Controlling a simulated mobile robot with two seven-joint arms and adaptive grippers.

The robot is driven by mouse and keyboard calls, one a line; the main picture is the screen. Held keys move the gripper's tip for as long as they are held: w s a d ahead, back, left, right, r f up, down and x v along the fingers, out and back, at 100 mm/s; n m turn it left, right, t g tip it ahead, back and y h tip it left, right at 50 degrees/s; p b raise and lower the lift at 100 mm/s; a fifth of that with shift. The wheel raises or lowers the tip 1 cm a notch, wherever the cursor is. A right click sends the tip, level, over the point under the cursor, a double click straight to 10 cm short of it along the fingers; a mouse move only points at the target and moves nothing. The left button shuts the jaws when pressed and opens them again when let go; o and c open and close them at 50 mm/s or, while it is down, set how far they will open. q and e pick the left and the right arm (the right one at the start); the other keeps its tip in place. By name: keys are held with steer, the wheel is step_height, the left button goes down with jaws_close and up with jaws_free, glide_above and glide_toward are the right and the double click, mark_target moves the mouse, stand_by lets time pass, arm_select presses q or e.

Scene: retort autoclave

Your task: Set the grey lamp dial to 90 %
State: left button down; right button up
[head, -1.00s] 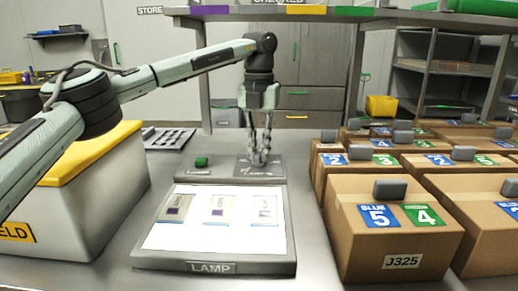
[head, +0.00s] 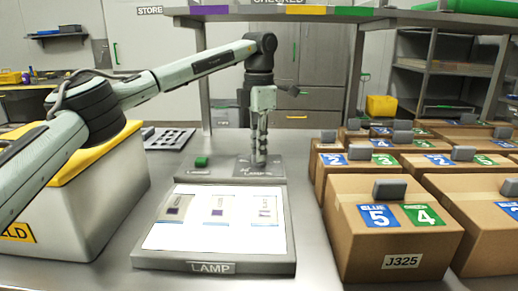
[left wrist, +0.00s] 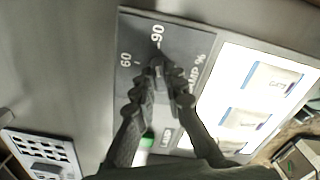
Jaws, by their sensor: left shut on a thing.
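The lamp unit (head: 210,268) lies on the steel table, with a lit white panel and a dark control strip behind it. My left gripper (head: 261,158) points straight down onto the right part of that strip. In the left wrist view its fingertips (left wrist: 167,78) are shut on the grey dial, which is mostly hidden between them. The marks 60 and 90 on the scale plate (left wrist: 143,52) show just beyond the fingertips, with the 90 nearly in line with them. I cannot clearly read the dial's pointer. My right gripper is not in view.
A green button (head: 202,161) sits left of the dial on the strip. Several flat packets lie on the lit panel. Cardboard boxes (head: 395,240) with grey blocks on top stand close on the right. A yellow-topped white bin (head: 100,205) is at the left, and a shelf (head: 290,12) overhangs behind.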

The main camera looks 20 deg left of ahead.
arm_select(q)
steer(key=shift+m, duration=0.8)
steer(key=c, duration=1.6)
jaws_free()
steer(key=shift+o, duration=0.2)
step_height(320, 180, up, 12)
